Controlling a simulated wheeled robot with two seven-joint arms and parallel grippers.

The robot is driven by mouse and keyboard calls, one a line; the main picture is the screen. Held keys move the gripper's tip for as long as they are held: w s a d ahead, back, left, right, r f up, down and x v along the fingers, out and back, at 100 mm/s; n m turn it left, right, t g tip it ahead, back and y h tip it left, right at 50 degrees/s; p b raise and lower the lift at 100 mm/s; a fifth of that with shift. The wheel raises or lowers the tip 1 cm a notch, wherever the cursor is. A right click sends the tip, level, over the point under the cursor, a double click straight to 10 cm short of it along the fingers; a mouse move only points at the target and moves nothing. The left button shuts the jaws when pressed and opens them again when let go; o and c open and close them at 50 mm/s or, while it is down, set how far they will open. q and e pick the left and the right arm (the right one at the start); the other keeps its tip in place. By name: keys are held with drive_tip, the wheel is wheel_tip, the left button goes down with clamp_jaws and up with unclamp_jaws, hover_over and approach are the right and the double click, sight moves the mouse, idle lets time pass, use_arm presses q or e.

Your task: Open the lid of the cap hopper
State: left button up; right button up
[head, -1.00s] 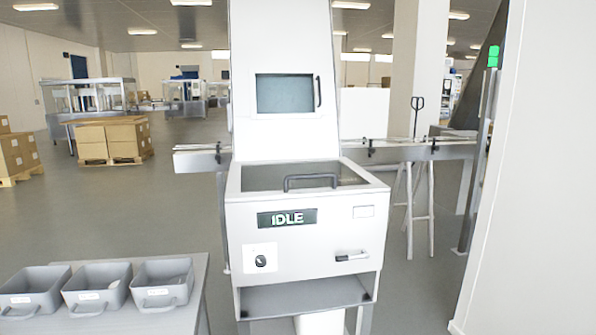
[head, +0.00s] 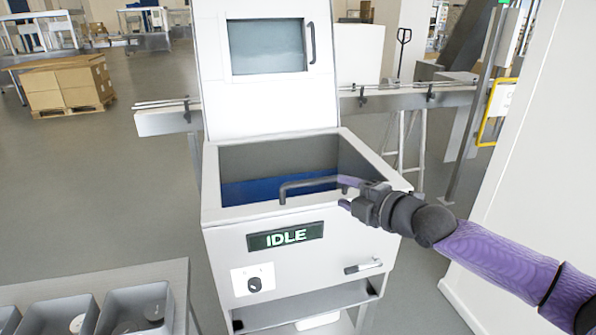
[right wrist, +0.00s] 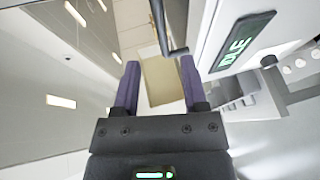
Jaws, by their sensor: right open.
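The cap hopper (head: 222,225) is a white machine with an "IDLE" display on its front. A dark grey bar handle (head: 300,184) sits at the front of its top opening and also shows in the right wrist view (right wrist: 160,28). The lid pane is hard to make out; dark inner walls and a blue area show behind the handle. My right gripper (head: 345,192) is open, with purple fingers, at the handle's right end. In the right wrist view the handle lies just beyond the fingertips (right wrist: 160,66), not clearly between them. My left gripper is not in view.
A tall white panel with a window (head: 267,46) rises behind the opening. A knob (head: 254,284) and a small front handle (head: 363,266) are below the display. Grey bins (head: 137,310) stand on a table at lower left. A white wall (head: 530,215) bounds the right.

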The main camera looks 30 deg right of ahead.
sight(319, 183)
drive_tip(key=b+x, duration=0.1)
drive_tip(key=x, duration=0.3)
drive_tip(key=b+x, duration=0.2)
drive_tip(key=x, duration=0.2)
drive_tip(key=shift+w+f, duration=0.1)
drive_tip(key=shift+f, duration=0.15)
drive_tip(key=shift+w, duration=0.35)
clamp_jaws()
idle(0.8)
